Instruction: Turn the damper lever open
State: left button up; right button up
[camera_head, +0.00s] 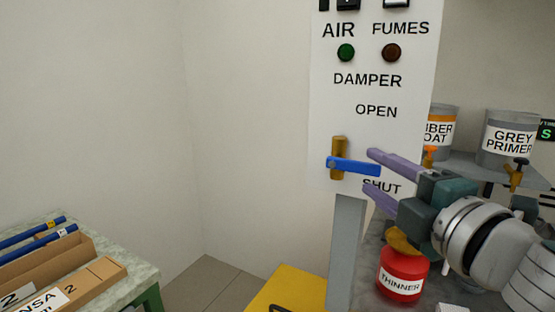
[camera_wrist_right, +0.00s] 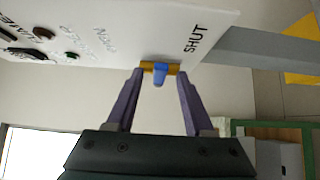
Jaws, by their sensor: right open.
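The damper lever (camera_head: 352,166) is a blue handle on a yellow-orange mount (camera_head: 338,147) on the white panel (camera_head: 322,110). It points right, nearly level, tilted slightly down, with the word OPEN above and SHUT below right. My right gripper (camera_head: 371,171) is open, its purple fingers pointing at the panel from the right. The lever's free end appears level with the gap between the fingertips. In the right wrist view the blue lever (camera_wrist_right: 159,78) shows between the open fingertips, with space on both sides. My left gripper is out of view.
A red THINNER tin (camera_head: 403,272) stands below my right gripper. Paint cans, including GREY PRIMER (camera_head: 510,140), stand on a shelf behind it at right. A bench (camera_head: 130,262) with boxes and blue rods is at lower left. A yellow object (camera_head: 290,290) sits below the panel.

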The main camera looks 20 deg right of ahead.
aim_at(368, 170)
jog(key=shift+w+d, duration=0.1)
jog(key=shift+w, duration=1.65)
grip_shut()
